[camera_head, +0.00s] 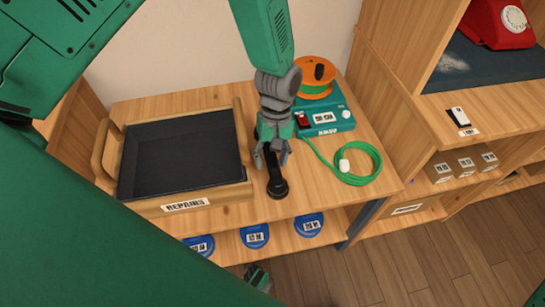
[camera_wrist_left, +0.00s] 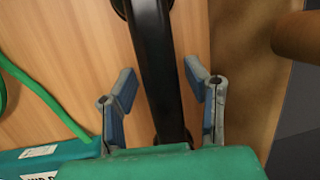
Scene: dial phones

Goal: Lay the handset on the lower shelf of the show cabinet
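The black handset (camera_head: 277,187) lies on the wooden bench top, right of the tray. My left gripper (camera_head: 271,158) is over it, fingers pointing down. In the left wrist view the handset (camera_wrist_left: 158,70) runs between the two spread fingers (camera_wrist_left: 160,85), with a gap on each side; the gripper is open. Its upper part is hidden by the gripper in the head view. The wooden show cabinet (camera_head: 395,80) stands at the right, with a red dial phone (camera_head: 497,24) on a dark mat above its lower shelves. My right gripper (camera_head: 258,278) shows only partly at the bottom; its opening is unclear.
A dark-lined tray labelled REPAIRS (camera_head: 222,195) is close left of the handset. A teal device (camera_head: 335,122), an orange spool (camera_head: 313,90) and a green cord (camera_head: 366,179) are to its right. Small boxes (camera_head: 438,173) fill part of the cabinet. Blue discs (camera_head: 254,236) sit below the bench top.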

